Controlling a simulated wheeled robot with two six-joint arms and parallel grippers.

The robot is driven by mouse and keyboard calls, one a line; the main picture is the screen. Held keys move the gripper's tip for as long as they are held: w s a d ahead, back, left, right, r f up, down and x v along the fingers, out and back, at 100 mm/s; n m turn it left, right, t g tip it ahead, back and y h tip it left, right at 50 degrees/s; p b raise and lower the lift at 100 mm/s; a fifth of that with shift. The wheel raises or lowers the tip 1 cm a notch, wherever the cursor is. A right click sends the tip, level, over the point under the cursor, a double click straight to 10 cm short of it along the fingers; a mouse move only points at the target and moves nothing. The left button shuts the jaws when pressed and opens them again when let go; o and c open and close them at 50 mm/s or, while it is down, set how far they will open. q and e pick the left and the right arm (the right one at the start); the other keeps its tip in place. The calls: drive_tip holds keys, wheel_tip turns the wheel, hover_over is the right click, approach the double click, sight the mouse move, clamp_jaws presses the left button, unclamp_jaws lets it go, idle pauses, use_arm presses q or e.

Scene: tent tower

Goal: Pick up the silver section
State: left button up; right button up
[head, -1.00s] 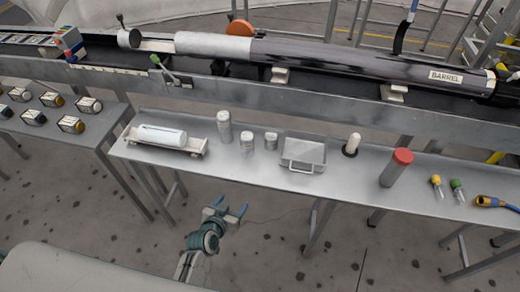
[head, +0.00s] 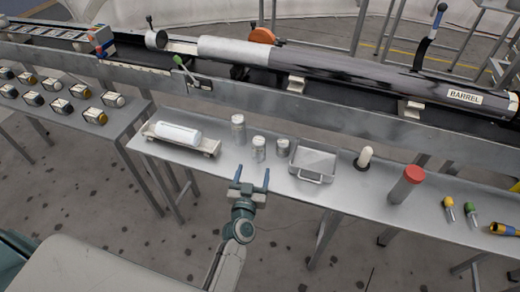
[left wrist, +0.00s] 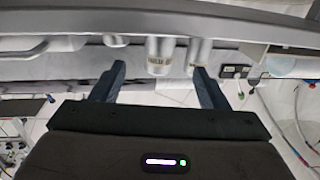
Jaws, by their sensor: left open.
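Three silver-grey cylinders stand upright on the grey metal table: a taller one (head: 238,129), a shorter one with a band of lettering (head: 258,149), and a small one (head: 282,147). I cannot tell for certain which is the silver section. My left gripper (head: 253,176) is open and empty at the table's front edge, just in front of the lettered cylinder and apart from it. In the left wrist view, the lettered cylinder (left wrist: 159,55) lies ahead between the open fingers, with another cylinder (left wrist: 200,52) beside it, near one fingertip. My right gripper is not in view.
A white roll in a cradle (head: 181,136) is left of the cylinders; a metal tray (head: 313,163) is right. Farther right stand a white-topped peg (head: 364,158) and a red-capped tube (head: 407,184). The long barrel (head: 370,76) lies behind the table.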

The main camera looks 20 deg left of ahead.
sight(258, 154)
use_arm(q)
drive_tip(key=shift+w+a+r, duration=0.1)
drive_tip(key=shift+w, duration=0.35)
drive_tip(key=w, duration=0.2)
drive_tip(key=w+p, duration=0.1)
drive_tip(key=shift+w+a, duration=0.25)
drive_tip(key=shift+w, duration=0.1)
drive_tip(key=shift+w+a+f, duration=0.1)
drive_tip(key=shift+w+a, duration=0.1)
drive_tip(key=shift+w, duration=1.4)
drive_tip(key=shift+w+a+f, duration=0.1)
drive_tip(key=shift+w+a, duration=0.05)
drive_tip(key=shift+w, duration=1.4)
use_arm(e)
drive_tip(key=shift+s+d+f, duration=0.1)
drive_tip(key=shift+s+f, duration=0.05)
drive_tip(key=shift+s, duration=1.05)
use_arm(q)
drive_tip(key=shift+r, duration=0.1)
drive_tip(key=c, duration=1.3)
drive_tip(key=shift+r, duration=0.1)
